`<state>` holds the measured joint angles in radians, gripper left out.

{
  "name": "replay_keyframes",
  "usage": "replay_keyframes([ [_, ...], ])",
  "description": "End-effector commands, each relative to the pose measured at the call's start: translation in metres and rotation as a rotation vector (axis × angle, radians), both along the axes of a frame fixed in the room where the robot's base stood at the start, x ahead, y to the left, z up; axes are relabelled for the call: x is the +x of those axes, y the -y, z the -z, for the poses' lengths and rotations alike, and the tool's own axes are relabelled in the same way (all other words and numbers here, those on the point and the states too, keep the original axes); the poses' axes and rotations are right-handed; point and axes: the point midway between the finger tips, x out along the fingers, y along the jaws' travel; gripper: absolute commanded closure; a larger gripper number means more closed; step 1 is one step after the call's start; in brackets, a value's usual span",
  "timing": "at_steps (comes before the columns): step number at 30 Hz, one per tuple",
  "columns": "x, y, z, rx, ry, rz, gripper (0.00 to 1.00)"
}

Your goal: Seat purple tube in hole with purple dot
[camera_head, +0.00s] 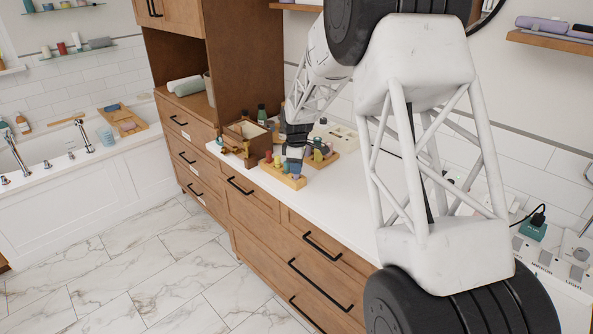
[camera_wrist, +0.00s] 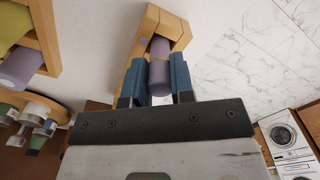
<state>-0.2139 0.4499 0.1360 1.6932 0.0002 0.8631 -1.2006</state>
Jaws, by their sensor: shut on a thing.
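My gripper (camera_wrist: 160,80) is shut on a purple tube (camera_wrist: 160,66), with one blue finger on each side of it in the wrist view. The tube's far end is up against a light wooden block (camera_wrist: 134,82); I cannot tell whether it sits in a hole. The held tube is not clear there.
A second wooden rack (camera_head: 331,158) with several tubes stands just behind and to the right. A wooden box (camera_head: 245,137) is at the back left of the white counter (camera_head: 340,205). A green bottle (camera_head: 262,114) stands behind it. The counter's front right is bare.

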Motion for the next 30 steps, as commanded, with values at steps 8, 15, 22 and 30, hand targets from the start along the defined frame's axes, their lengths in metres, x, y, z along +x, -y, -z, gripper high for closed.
replay_keyframes([
  [8, 0.0, 0.0, 0.016, 0.0, 0.001, 0.0, 1.0],
  [15, 0.0, 0.0, 0.016, 0.0, 0.001, 0.0, 1.0],
  [22, 0.0, 0.0, 0.018, 0.0, 0.0, 0.0, 0.64],
  [30, 0.0, 0.0, 0.018, 0.0, 0.0, 0.0, 0.52],
])
